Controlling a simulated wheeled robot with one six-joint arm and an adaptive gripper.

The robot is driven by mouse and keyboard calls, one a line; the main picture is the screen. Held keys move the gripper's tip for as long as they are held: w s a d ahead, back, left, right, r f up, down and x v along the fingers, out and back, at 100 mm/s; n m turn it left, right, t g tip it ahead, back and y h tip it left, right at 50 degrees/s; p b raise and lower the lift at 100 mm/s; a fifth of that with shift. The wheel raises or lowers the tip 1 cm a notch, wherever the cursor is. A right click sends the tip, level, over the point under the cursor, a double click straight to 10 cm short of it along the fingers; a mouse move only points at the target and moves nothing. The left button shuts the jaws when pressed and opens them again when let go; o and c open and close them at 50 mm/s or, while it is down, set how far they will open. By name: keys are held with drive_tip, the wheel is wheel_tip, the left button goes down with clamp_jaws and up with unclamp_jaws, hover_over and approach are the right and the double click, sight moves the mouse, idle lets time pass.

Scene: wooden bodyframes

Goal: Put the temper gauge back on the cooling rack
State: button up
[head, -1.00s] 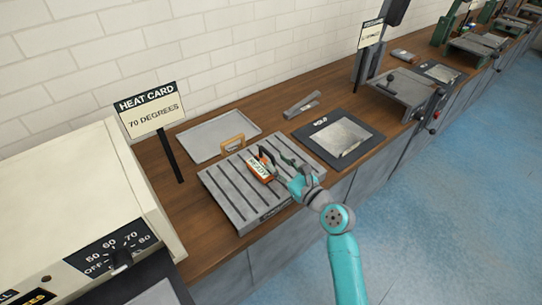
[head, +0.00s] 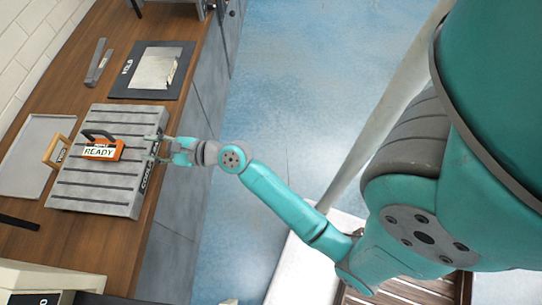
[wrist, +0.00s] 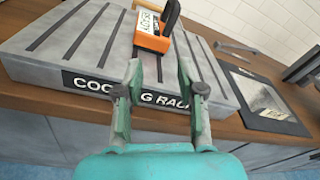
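The temper gauge, an orange block with a white READY label and a black handle (head: 103,151), lies on the ribbed grey top of the cooling rack (head: 117,199). In the wrist view the gauge (wrist: 153,42) sits on the rack beyond my fingertips, its handle partly cut off by the top edge. My gripper (head: 154,148) is at the rack's front edge, apart from the gauge. In the wrist view my gripper (wrist: 162,93) has its two fingers spread with nothing between them, in front of the rack's lettered front face (wrist: 88,82).
A shallow grey tray (head: 27,132) and a wooden-handled item (head: 56,151) are behind the rack. A dark HOLD mat (head: 122,84) with a grey sheet and a grey metal bar (head: 98,62) lie to one side. A cream machine (head: 20,276) stands at lower left.

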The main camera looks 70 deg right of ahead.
drive_tip(key=s+a+f+n+g+h, duration=0.1)
drive_tip(key=s+f+n, duration=0.25)
drive_tip(key=s, duration=0.35)
drive_tip(key=s+a+f+n+h, duration=0.1)
drive_tip(key=s+f+n+h, duration=0.1)
drive_tip(key=s+n, duration=0.4)
drive_tip(key=s+f+n+g+h, duration=0.1)
drive_tip(key=s+f+n, duration=0.2)
drive_tip(key=s, duration=0.6)
drive_tip(key=s+a+r+n, duration=0.1)
drive_tip(key=s+r+n, duration=0.3)
drive_tip(key=s+n, duration=0.4)
drive_tip(key=s+a+r+n, duration=0.1)
drive_tip(key=s+r+n, duration=0.3)
drive_tip(key=s+n, duration=0.4)
drive_tip(key=shift+s, duration=0.2)
drive_tip(key=shift+r, duration=0.1)
